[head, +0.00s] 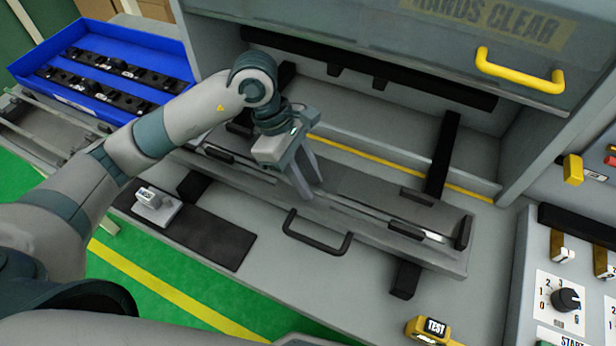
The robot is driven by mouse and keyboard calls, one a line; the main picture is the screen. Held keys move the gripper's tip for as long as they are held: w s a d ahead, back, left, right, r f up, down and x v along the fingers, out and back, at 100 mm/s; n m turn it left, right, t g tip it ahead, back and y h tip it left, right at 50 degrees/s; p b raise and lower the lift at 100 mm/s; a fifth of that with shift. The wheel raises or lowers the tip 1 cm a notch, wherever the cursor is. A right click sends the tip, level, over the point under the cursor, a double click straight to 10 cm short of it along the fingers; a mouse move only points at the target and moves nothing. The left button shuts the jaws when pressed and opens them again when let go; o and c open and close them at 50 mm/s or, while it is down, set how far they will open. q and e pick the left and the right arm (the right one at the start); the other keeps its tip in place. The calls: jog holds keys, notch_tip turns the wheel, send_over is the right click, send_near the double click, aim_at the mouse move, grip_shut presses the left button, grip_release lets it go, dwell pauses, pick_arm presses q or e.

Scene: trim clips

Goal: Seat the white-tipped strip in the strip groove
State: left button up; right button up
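A long thin strip with a white tip (434,236) lies along the grey fixture tray (455,262), its white end near the tray's right end. I cannot tell whether it sits down in a groove or rests above it. My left gripper (311,189) points down over the middle of the tray, with its fingertips at the line of the strip. Its fingers hide part of the strip, and I cannot tell whether they are closed on it. My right gripper is out of view.
A blue bin (180,62) with dark clip parts stands at upper left. A black handle (318,238) sticks out in front of the tray. The raised press door with a yellow handle (520,72) is above. A control panel (548,290) is at right; a yellow TEST block (428,329) is in front.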

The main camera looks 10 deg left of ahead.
pick_arm(q)
jog(key=shift+r, duration=0.1)
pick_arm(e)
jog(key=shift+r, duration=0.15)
